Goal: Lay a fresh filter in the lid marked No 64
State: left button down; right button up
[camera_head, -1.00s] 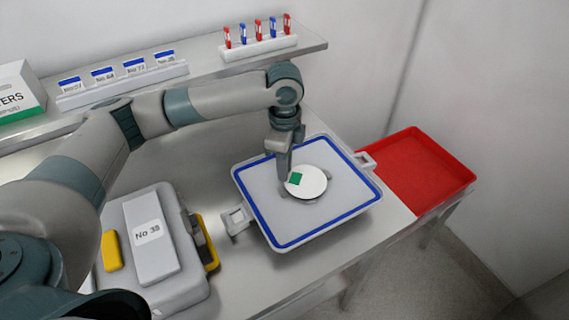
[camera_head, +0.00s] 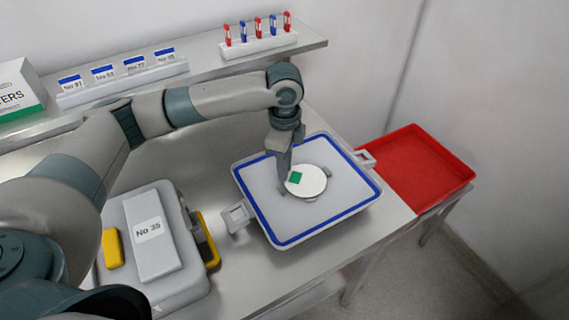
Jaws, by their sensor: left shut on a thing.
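A round white filter (camera_head: 314,183) with a green tab (camera_head: 297,177) is at the middle of the blue-rimmed square lid (camera_head: 345,215), which lies inner side up on the bench. My left gripper (camera_head: 285,182) points down over the lid and is shut on the filter at its left edge, beside the green tab. I cannot tell whether the filter lies fully flat in the lid's holder. No number shows on this lid. My right gripper is not in view.
An empty red tray (camera_head: 420,168) is right of the lid. The shelf behind bears number cards (camera_head: 133,66), a rack of red and blue pegs (camera_head: 258,47) and a filter box (camera_head: 20,88).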

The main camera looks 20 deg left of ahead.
pick_arm(q)
jog(key=shift+f, duration=0.3)
dwell(0.4)
jog(key=c, duration=1.6)
grip_release()
jog(key=o, duration=0.4)
jog(key=shift+f, duration=0.1)
jog(key=shift+s, duration=0.1)
jog(key=shift+c, duration=0.5)
jog(key=shift+c, duration=0.2)
